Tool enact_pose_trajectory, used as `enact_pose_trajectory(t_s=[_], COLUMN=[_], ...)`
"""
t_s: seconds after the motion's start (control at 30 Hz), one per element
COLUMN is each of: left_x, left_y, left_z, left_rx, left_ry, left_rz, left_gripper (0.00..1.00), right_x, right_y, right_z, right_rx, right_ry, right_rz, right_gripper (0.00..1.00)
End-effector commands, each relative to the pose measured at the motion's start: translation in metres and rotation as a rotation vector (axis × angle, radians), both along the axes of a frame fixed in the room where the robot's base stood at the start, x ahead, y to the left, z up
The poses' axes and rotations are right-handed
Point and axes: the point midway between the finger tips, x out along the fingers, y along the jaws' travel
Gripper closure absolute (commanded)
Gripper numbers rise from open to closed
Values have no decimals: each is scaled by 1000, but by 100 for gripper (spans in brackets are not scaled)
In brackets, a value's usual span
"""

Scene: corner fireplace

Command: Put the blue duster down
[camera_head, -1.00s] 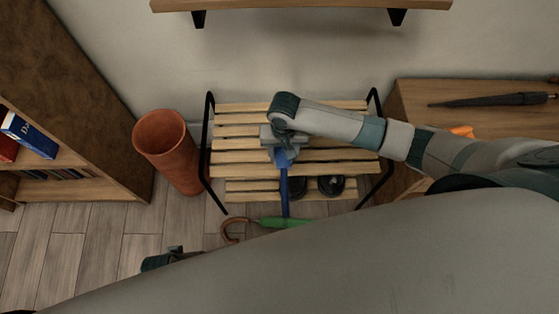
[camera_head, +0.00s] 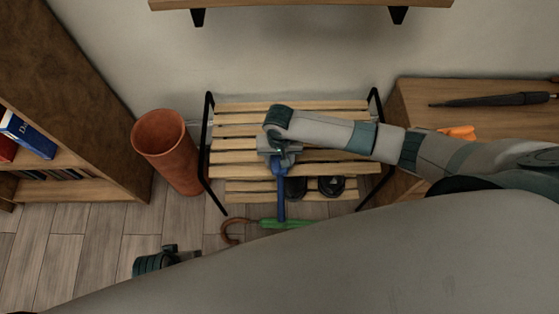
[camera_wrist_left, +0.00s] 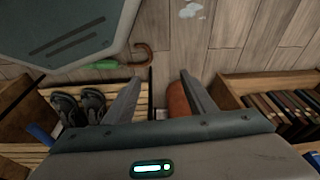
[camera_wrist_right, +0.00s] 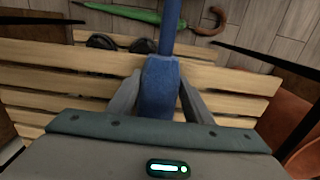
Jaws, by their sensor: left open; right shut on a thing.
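The blue duster (camera_head: 280,190) is in my right gripper (camera_head: 280,160), over the slatted wooden bench (camera_head: 235,144). Its handle points toward the front edge of the bench. In the right wrist view the duster (camera_wrist_right: 160,88) sits between the two fingers of my right gripper (camera_wrist_right: 160,100), which are shut on it. I cannot tell whether the duster touches the slats. My left gripper (camera_head: 190,256) is low at the front left, apart from the bench. In the left wrist view the left gripper (camera_wrist_left: 160,92) has its fingers apart with nothing held.
A terracotta pot (camera_head: 168,150) stands left of the bench, next to a bookcase (camera_head: 75,100). A green umbrella (camera_head: 285,223) lies on the floor in front. Dark shoes (camera_head: 331,186) are on the lower rack. A wooden cabinet (camera_head: 420,100) at right bears a black umbrella (camera_head: 490,100).

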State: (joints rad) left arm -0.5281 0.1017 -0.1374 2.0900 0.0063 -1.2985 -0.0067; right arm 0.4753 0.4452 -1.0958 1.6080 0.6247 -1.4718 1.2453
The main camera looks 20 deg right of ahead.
Motion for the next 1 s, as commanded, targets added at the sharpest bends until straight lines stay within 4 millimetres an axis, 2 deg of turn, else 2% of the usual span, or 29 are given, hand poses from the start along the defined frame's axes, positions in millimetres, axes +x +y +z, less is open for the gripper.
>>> enact_pose_trajectory(t_s=[0.33, 0.37, 0.43, 0.83, 1.0], left_x=[-11, -12, -12, 2, 4], left_y=[1, 1, 1, 0, 0], left_z=[-6, -7, -9, -4, 0], left_rx=[1, 2, 2, 1, -1], left_ry=[19, 21, 24, -2, -9], left_rz=[1, 1, 1, 0, -1], left_gripper=[49, 49, 49, 49, 49], right_x=[0, 0, 0, 0, 1], right_y=[1, 1, 1, 0, 1], right_z=[-2, -2, -2, 0, 13], right_rx=[1, 1, 1, 1, 2], right_ry=[1, 0, 0, -1, -2], right_rz=[0, 0, 0, 1, 1], right_gripper=[78, 52, 35, 35, 35])
